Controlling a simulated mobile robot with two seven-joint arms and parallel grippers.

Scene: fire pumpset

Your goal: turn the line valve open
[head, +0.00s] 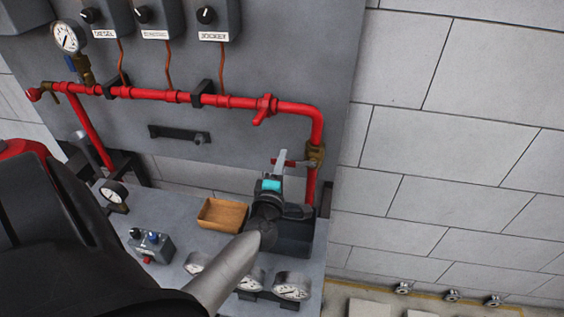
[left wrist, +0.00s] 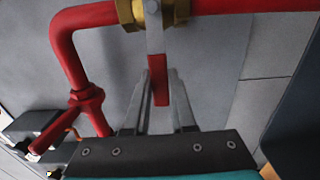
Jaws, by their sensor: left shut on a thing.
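The line valve has a brass body (head: 316,154) on the vertical red pipe at the right end of the pipe run. Its lever (head: 298,163) sticks out to the left, crosswise to that pipe. In the left wrist view the brass body (left wrist: 168,10) is at the top, and the lever's red handle (left wrist: 158,78) points down between the fingers. My left gripper (head: 282,160) is shut on the red handle, its fingers (left wrist: 160,90) on either side of it. The fingers hide part of the handle in the head view. My right gripper is not in view.
A wooden tray (head: 222,214) and several gauges (head: 291,286) sit on the grey bench below. A small switch box (head: 151,246) is at its left. A block wall is at right.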

